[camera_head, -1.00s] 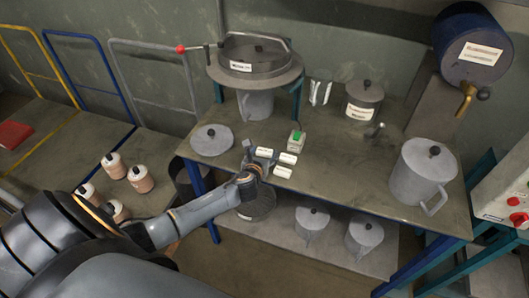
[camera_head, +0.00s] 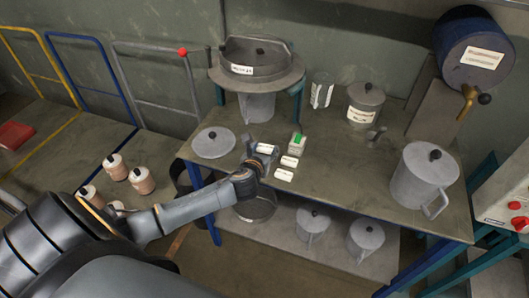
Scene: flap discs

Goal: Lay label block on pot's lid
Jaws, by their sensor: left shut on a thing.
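My left gripper (camera_head: 257,150) comes in from the lower left and is shut on a white label block (camera_head: 266,149) at the left front of the bench. I cannot tell whether this block is clear of the bench top. Two more label blocks (camera_head: 290,161) (camera_head: 284,174) lie just right of it. A round grey lid (camera_head: 206,149) with a black knob lies flat left of the gripper. A large grey pot (camera_head: 414,184) with a knobbed lid (camera_head: 427,159) stands at the right. A smaller labelled pot (camera_head: 365,96) with a lid stands at the back. My right gripper is out of view.
A mill-like machine (camera_head: 257,72) and a clear glass (camera_head: 322,91) are at the back. A blue drum with a tap (camera_head: 467,45) is at the right. The bench middle (camera_head: 345,165) is clear.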

